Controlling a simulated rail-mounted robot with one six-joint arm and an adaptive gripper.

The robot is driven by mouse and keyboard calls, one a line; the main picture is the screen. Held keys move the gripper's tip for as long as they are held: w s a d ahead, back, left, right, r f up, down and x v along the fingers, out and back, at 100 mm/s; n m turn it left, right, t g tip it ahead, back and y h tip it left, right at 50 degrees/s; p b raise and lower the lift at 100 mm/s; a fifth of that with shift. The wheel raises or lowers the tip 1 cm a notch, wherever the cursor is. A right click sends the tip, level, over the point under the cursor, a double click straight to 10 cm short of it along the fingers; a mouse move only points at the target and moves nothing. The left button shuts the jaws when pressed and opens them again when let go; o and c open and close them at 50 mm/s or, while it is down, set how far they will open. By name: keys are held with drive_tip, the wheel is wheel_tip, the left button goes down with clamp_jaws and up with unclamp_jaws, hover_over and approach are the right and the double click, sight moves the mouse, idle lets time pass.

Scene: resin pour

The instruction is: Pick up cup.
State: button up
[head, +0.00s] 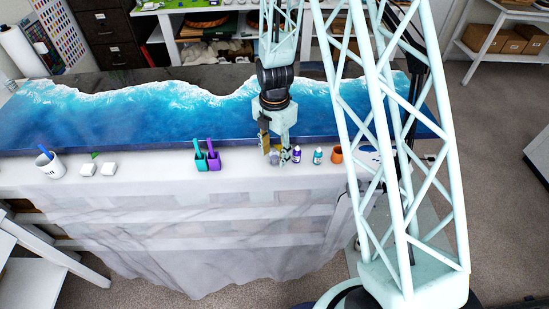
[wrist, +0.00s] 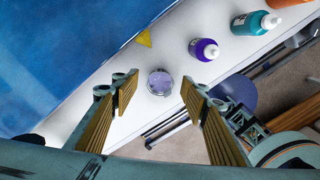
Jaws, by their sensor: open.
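A small round clear cup (wrist: 160,82) with pale purple contents stands on the white-covered table edge. In the wrist view it lies between and beyond the two yellow-padded fingers of my gripper (wrist: 156,92), with a gap on each side. My gripper is open and nothing is in it. In the head view my gripper (head: 274,152) hangs down over the table's front strip, just left of the purple-capped bottle. The clear cup (head: 284,158) is small there and partly hidden by the fingers.
A purple bottle (wrist: 204,49) and a teal bottle (wrist: 250,23) stand close to the right, with an orange cup (head: 336,154) beyond. Teal (head: 201,162) and purple (head: 214,162) containers with sticks and a white mug (head: 50,166) stand left. The blue ocean-patterned slab (head: 150,115) lies behind.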

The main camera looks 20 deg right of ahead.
drive_tip(key=shift+c, duration=0.5)
drive_tip(key=c, duration=0.8)
drive_tip(key=shift+r, duration=0.15)
drive_tip(key=shift+r, duration=1.55)
drive_tip(key=s, duration=0.5)
drive_tip(key=s+a+r+b, duration=0.1)
drive_tip(key=s, duration=0.4)
drive_tip(key=s+b, duration=0.1)
drive_tip(key=s, duration=0.5)
drive_tip(key=shift+a+r, duration=0.25)
drive_tip(key=shift+r, duration=0.05)
